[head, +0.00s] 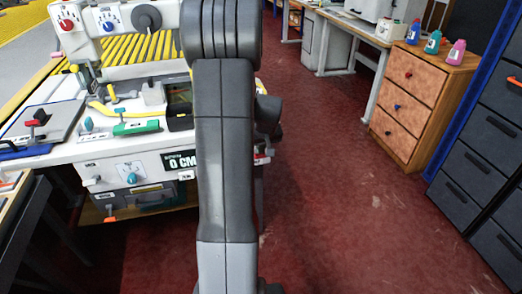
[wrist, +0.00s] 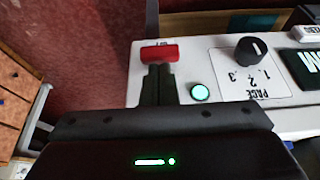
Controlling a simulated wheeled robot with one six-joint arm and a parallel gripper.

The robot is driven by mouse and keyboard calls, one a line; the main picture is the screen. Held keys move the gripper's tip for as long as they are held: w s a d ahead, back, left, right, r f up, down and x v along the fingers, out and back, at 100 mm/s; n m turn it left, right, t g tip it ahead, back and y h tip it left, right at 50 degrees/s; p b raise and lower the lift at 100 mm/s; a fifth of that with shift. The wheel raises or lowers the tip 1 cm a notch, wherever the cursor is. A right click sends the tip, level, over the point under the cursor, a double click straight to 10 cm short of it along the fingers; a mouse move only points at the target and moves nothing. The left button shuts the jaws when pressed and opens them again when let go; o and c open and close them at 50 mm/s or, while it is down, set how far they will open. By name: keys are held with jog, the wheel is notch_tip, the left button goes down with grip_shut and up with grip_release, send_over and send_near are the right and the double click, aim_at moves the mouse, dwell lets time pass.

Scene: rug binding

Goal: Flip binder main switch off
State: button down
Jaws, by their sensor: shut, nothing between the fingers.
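In the wrist view, a red rocker or lever switch (wrist: 160,53) sits on the white panel (wrist: 225,28) of the machine, near its left edge. A small marking shows just above it, too small to read. My gripper (wrist: 158,70) is shut and empty, its dark fingertips right at the near side of the red switch. I cannot tell whether they touch it. A round green lamp or button (wrist: 200,93) glows right of the fingers.
A black knob (wrist: 252,50) on a PACE dial and a dark display (wrist: 305,65) lie right of the green lamp. In the head view the cluttered machine table (head: 60,153) stands left, a wooden drawer unit (head: 415,90) right. Red floor between is clear.

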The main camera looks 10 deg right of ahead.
aim_at(263, 157)
jog(key=shift+s+f+t+b, duration=0.45)
jog(key=shift+f+t+b, duration=0.3)
jog(key=shift+b, duration=1.55)
jog(key=shift+s+f+t+b, duration=0.4)
jog(key=shift+f+t+b, duration=0.35)
jog(key=shift+b, duration=1.55)
jog(key=shift+s+b, duration=0.1)
jog(key=shift+b, duration=0.45)
jog(key=f+b, duration=0.2)
jog(key=b, duration=0.1)
jog(key=s+f+b, duration=0.1)
jog(key=f+b, duration=0.1)
jog(key=b, duration=0.2)
jog(key=shift+s, duration=0.1)
jog(key=shift+f, duration=0.2)
jog(key=shift+r, duration=0.1)
